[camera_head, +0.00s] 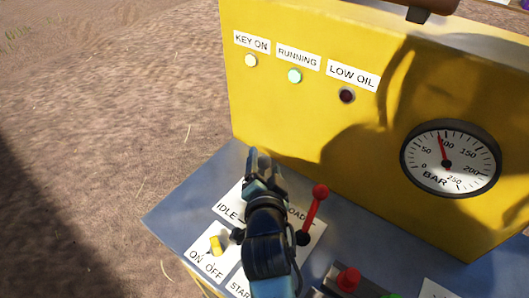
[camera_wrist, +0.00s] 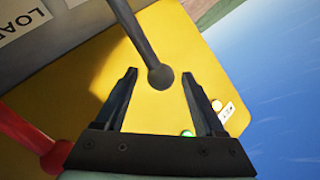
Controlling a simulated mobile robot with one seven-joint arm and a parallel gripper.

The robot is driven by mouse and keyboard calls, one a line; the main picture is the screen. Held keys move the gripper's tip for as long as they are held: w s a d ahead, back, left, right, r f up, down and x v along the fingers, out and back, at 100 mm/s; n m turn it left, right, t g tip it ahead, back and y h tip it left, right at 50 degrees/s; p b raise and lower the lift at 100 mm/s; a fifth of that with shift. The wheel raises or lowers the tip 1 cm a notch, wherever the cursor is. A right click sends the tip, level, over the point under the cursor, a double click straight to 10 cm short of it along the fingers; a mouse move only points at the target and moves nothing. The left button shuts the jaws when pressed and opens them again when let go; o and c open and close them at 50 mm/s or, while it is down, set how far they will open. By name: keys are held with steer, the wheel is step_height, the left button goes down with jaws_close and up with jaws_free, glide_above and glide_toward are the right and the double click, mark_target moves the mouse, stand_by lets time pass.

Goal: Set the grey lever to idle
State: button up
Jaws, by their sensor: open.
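The grey lever (camera_wrist: 143,38) shows in the wrist view as a dark rod ending in a round knob (camera_wrist: 162,77). The knob appears between the two fingers of my open gripper (camera_wrist: 159,75), with gaps on both sides. In the head view my gripper (camera_head: 264,160) is over the blue-grey control panel and hides the lever. The IDLE label (camera_head: 228,209) is left of my gripper. The LOAD label (camera_head: 299,214) is to its right, partly covered. Which label the lever leans toward cannot be told.
A red lever (camera_head: 313,212) stands close to the right of my gripper; it also shows in the wrist view (camera_wrist: 35,140). A yellow switch (camera_head: 215,246) is lower left. The yellow upright panel (camera_head: 300,115) rises behind, with lamps and a pressure gauge (camera_head: 450,159).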

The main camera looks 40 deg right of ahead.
steer(key=shift+x, duration=2.25)
jaws_close()
